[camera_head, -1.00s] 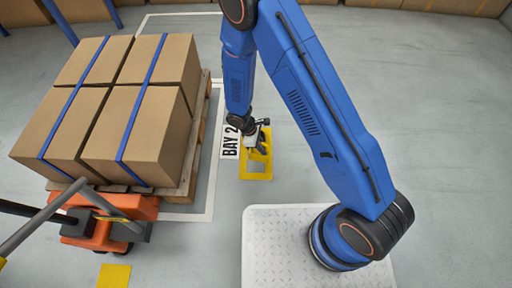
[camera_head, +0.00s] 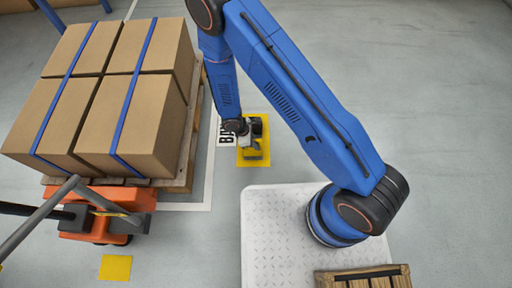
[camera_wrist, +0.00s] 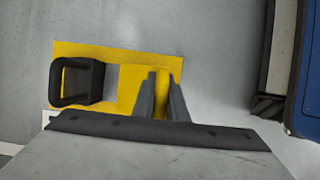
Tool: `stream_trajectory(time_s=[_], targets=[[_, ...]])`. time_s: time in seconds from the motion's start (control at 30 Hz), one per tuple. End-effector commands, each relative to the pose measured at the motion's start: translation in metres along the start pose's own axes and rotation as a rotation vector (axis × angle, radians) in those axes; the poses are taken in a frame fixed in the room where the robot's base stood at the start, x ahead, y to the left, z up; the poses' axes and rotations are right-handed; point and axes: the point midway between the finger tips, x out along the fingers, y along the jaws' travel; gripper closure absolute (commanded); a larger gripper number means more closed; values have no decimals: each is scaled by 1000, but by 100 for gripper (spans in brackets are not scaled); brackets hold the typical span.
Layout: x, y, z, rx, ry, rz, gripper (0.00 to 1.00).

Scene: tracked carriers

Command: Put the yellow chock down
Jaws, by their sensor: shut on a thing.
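My gripper (camera_head: 252,150) points down over a yellow floor patch beside the BAY 2 sign. In the wrist view its two grey fingers (camera_wrist: 160,98) are shut on a narrow yellow part, the yellow chock (camera_wrist: 161,92). The patch (camera_wrist: 120,50) lies behind and around the fingers. A black hollow block (camera_wrist: 76,82) shows left of the fingers over the patch; I cannot tell what it belongs to. Most of the chock is hidden by my fingers and wrist. Whether it touches the floor I cannot tell.
A pallet of strapped brown cartons (camera_head: 105,95) stands left of the gripper, with an orange pallet truck (camera_head: 95,213) in front. Another yellow floor patch (camera_head: 115,268) lies below. A wooden crate (camera_head: 330,281) is at the bottom right. Grey floor is clear to the right.

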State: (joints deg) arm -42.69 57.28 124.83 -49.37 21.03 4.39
Motion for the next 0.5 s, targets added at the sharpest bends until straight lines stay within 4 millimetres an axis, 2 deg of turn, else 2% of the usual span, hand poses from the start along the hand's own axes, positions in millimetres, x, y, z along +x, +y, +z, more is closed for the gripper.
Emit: stream_trajectory(time_s=[0.3,0.5], targets=[[32,0,-13,-1,-1,-1,100],[33,0,-13,0,0,0,100]])
